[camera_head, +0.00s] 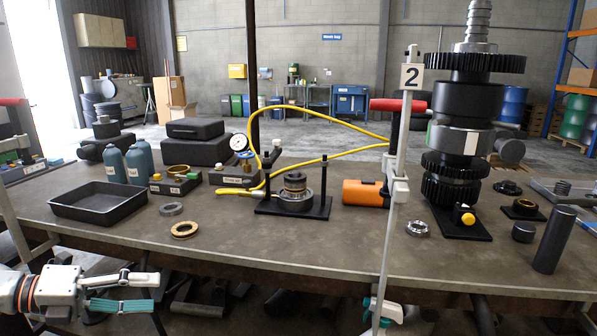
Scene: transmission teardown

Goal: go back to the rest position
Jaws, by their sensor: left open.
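My left gripper (150,292) reaches in from the lower left, in front of the workbench (330,245) and below the level of its top. Its white upper finger and teal lower finger are apart, with nothing seen between them. It touches none of the parts on the bench. My right gripper is not seen.
A tall gear shaft (462,125) stands at right.

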